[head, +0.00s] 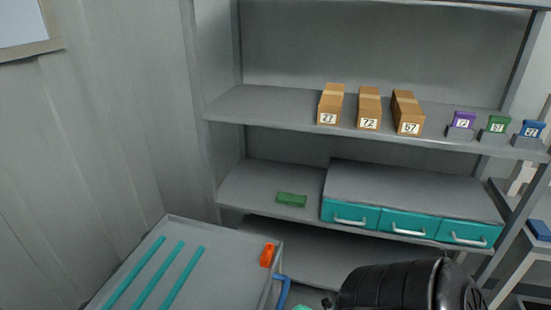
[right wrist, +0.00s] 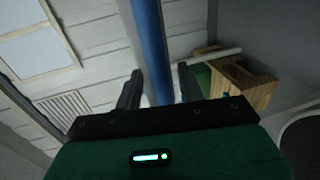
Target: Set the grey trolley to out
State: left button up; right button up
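The grey trolley (head: 225,262) stands at the lower left in the head view, cut off by the bottom edge. Three teal strips (head: 140,272) and an orange block (head: 267,255) are on its top. A blue handle (head: 283,290) shows at its right side. In the right wrist view a blue bar (right wrist: 150,45), probably this handle, runs down between the fingers of my right gripper (right wrist: 160,85). The fingers are apart, with a gap beside the bar on the right. My left gripper is not in view.
Behind stands a grey shelf (head: 270,100) with three brown boxes (head: 369,108), small numbered items, a green block (head: 291,199) and teal drawers (head: 408,224). A wall closes the left side. A wooden crate (right wrist: 245,85) shows in the right wrist view.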

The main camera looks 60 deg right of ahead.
jog(key=b+v, duration=0.2)
jog(key=v, duration=1)
jog(key=shift+s+d+b, duration=0.15)
jog(key=shift+s+b, duration=0.15)
jog(key=shift+s, duration=0.1)
jog(key=shift+r, duration=0.1)
jog(key=s+a+f+m+g+h, duration=0.1)
jog(key=s+f+m+g+h, duration=0.15)
jog(key=f+m, duration=0.75)
jog(key=s+a+f+m+g+h, duration=0.1)
jog(key=f+m+g+h, duration=0.15)
jog(key=f, duration=1.55)
jog(key=s+a+f+m+g, duration=0.3)
jog(key=s+a+f+g, duration=0.1)
jog(key=a+f, duration=0.4)
jog(key=s+a+f+m+g, duration=0.4)
jog(key=a+f+g, duration=0.1)
jog(key=a+f, duration=0.3)
jog(key=shift+s+f, duration=0.35)
jog(key=shift+f, duration=0.5)
jog(key=shift+s+a, duration=0.1)
